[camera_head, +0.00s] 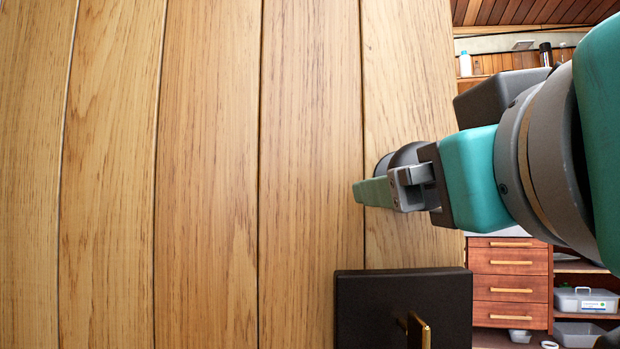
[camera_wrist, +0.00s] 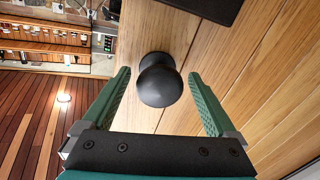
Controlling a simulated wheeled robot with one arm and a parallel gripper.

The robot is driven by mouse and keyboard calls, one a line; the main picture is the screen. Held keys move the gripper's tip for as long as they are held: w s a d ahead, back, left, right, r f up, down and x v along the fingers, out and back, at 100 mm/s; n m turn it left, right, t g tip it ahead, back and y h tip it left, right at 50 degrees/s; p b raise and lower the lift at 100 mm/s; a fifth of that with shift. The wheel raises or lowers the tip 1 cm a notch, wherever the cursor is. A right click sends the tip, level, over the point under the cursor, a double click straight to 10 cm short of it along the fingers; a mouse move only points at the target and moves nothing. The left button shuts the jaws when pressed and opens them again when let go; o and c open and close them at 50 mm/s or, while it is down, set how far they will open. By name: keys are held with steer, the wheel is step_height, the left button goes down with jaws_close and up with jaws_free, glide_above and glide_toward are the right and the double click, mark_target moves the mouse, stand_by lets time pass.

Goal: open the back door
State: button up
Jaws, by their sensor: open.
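The back door (camera_head: 210,180) is of pale wood planks and fills most of the head view; its planks also show in the wrist view (camera_wrist: 262,70). A round black knob (camera_wrist: 160,82) stands out from the door near its edge. My gripper (camera_head: 372,188) is beside the door's right edge in the head view. In the wrist view my gripper (camera_wrist: 159,75) is open, with one green finger on each side of the knob and visible gaps between. In the head view the knob is mostly hidden behind my gripper. I cannot tell whether the door is ajar.
A black plate (camera_head: 365,300) with a brass lever (camera_head: 418,330) is on the door below my gripper. Past the door's right edge are a wooden drawer unit (camera_head: 508,285), a grey lidded box (camera_head: 586,300) and a shelf with bottles. The wrist view shows plank floor (camera_wrist: 45,110) on the left.

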steer(key=s, duration=0.7)
steer(key=shift+s+d+p, duration=0.2)
steer(key=shift+s+p, duration=0.15)
steer(key=shift+s, duration=0.05)
